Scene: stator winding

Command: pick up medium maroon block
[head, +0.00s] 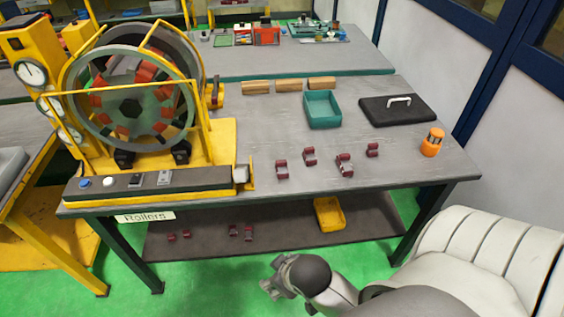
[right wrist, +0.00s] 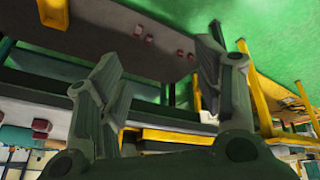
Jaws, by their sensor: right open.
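Several maroon blocks stand on the grey workbench in the head view: one at the left (head: 282,170), one farther back (head: 309,156), a larger-looking one (head: 344,165) and a smaller-looking one at the right (head: 372,150). More small maroon blocks lie on the lower shelf, one (head: 248,233) among them; shelf blocks also show in the right wrist view (right wrist: 138,29). I cannot tell which is the medium one. My right gripper (head: 273,284) is open and empty, in front of the bench and apart from all the blocks. My left gripper is not in view.
A yellow-framed stator machine (head: 130,105) fills the bench's left side. A teal tray (head: 323,109), a black case (head: 397,110) and an orange container (head: 432,142) stand on the bench. A yellow bin (head: 329,214) sits on the lower shelf. The bench's front right is clear.

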